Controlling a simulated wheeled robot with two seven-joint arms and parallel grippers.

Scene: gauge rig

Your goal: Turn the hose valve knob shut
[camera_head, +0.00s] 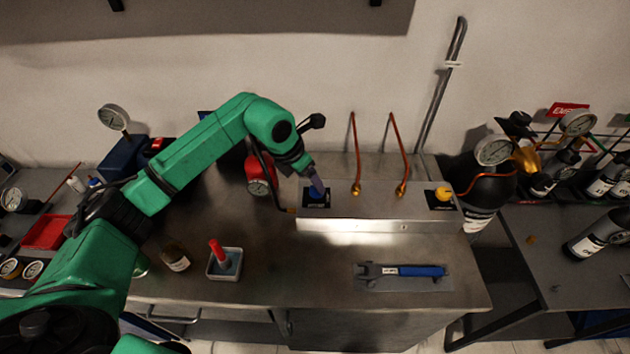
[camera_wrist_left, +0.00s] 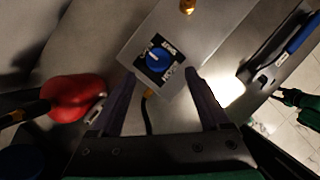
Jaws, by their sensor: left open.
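The blue valve knob (camera_wrist_left: 154,58) sits on a black label plate (camera_head: 316,203) at the left end of the metal block (camera_head: 375,205). A white pointer mark shows on the knob in the left wrist view. My left gripper (camera_head: 318,190) is over this plate and hides most of the knob in the head view. In the left wrist view its two dark fingers (camera_wrist_left: 155,88) are open and apart, with nothing between them. The knob shows beyond the fingertips, between their lines. I cannot tell how far above it they are. My right gripper is not seen.
A yellow knob (camera_head: 444,194) is at the block's right end. Two copper pipes with brass fittings (camera_head: 356,190) rise between the knobs. A blue-handled wrench (camera_head: 415,271) and a small tray (camera_head: 225,264) lie in front.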

